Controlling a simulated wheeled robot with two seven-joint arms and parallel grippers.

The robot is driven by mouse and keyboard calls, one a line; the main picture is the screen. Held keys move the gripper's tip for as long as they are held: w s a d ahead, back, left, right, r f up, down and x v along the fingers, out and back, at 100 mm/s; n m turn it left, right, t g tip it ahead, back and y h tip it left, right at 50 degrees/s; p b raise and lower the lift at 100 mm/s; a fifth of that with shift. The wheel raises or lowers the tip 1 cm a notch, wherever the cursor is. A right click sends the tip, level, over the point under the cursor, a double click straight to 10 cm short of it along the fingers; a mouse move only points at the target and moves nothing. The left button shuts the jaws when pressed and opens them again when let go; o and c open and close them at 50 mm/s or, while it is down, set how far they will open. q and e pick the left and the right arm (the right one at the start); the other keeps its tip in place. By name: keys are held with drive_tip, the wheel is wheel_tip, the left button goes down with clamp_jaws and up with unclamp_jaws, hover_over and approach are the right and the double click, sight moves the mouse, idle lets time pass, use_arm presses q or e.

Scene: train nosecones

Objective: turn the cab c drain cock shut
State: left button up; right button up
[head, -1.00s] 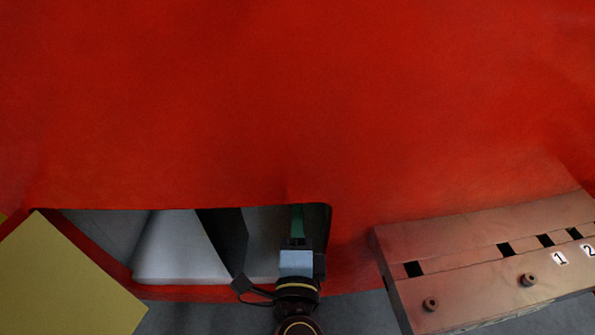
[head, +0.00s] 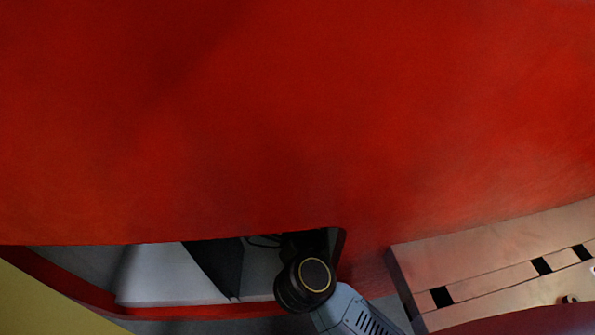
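The drain cock cannot be made out; the inside of the opening behind my arm is dark and partly covered. The opening (head: 215,268) is cut low in the red nosecone (head: 300,120). One arm, which I take to be my right, comes in from the lower right, and its black wrist with a gold ring stands at the opening's right end. My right gripper (head: 300,243) is a dark shape inside that end; its fingers are hidden, so I cannot see whether they touch anything. My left gripper is out of view.
Inside the opening are a pale grey panel (head: 170,275) and a dark upright plate (head: 218,265). A yellow panel (head: 45,305) fills the lower left. A copper-coloured bench (head: 490,265) with black slots stands close at right.

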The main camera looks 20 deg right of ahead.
clamp_jaws()
idle(0.3)
drive_tip(key=shift+w, duration=0.1)
